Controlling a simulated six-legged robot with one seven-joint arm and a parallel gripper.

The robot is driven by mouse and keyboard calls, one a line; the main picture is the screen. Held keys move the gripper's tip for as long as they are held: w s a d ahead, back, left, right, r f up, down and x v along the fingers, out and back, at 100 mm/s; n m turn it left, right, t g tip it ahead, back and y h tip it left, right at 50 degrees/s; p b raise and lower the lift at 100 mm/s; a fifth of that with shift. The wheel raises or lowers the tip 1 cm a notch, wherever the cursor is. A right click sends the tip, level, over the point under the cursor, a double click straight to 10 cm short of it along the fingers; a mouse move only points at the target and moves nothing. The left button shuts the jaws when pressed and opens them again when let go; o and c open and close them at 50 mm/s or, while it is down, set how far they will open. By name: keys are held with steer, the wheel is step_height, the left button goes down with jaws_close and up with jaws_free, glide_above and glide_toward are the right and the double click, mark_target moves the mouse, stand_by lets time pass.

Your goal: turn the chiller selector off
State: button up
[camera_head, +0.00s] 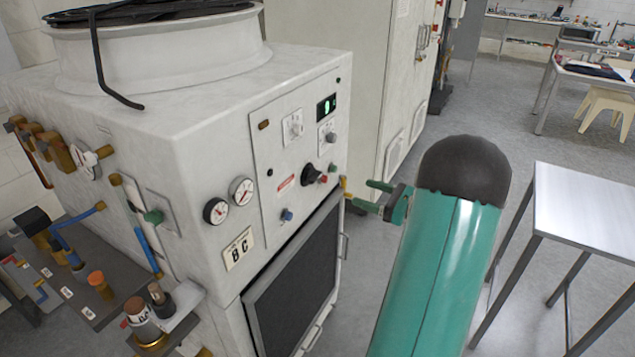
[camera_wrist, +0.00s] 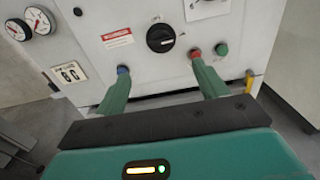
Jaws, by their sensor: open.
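The chiller selector looks to be the black rotary knob (camera_head: 311,175) on the front control panel of the white machine. It also shows in the wrist view (camera_wrist: 160,38), with a pale pointer mark across its face. My gripper (camera_head: 367,195) is in front of the panel, to the right of the knob in the head view, apart from it. In the wrist view my gripper (camera_wrist: 160,76) has its two green fingers spread, with nothing between them. The knob appears above and between the fingertips. Nothing hides the knob in the wrist view.
Pressure gauges (camera_head: 229,200) are left of the panel. A metal table (camera_head: 590,210) stands to the right.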

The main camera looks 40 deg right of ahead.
mark_target(318, 177)
steer(key=x, duration=1.4)
steer(key=shift+s, duration=0.1)
steer(key=c, duration=1)
